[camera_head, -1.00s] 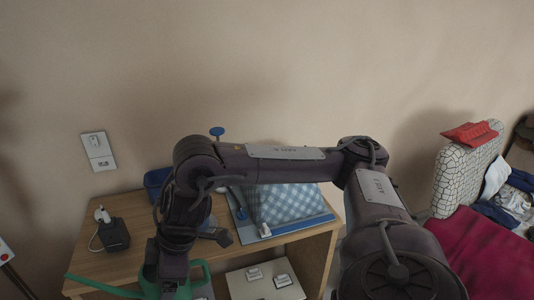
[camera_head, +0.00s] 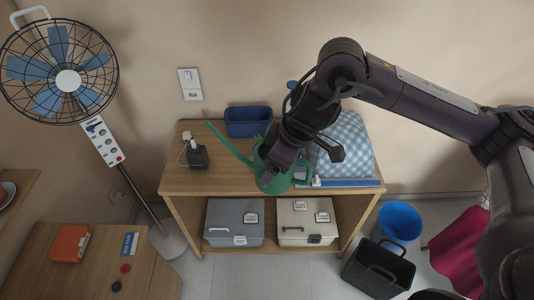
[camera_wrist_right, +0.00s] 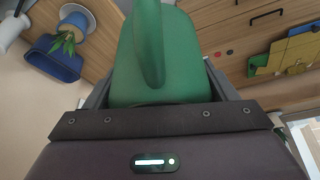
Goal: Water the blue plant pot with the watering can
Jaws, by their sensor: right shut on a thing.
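The green watering can (camera_head: 271,178) is in my right gripper (camera_head: 287,163), above the front of the wooden table, its long spout pointing up and left. In the right wrist view the can's green body (camera_wrist_right: 138,60) fills the middle between the jaws. The blue plant pot (camera_wrist_right: 77,27) shows in that view with green leaves; this view looks upside down. In the head view only some leaves (camera_head: 258,139) show behind the can; the pot itself is mostly hidden. My left gripper is out of view.
A blue bin (camera_head: 248,122) stands at the table's back, with a black charger (camera_head: 197,157) to its left and a checked blue cloth (camera_head: 348,145) to the right. Lidded boxes (camera_head: 235,222) sit on the shelf below. A fan (camera_head: 68,80) stands at left.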

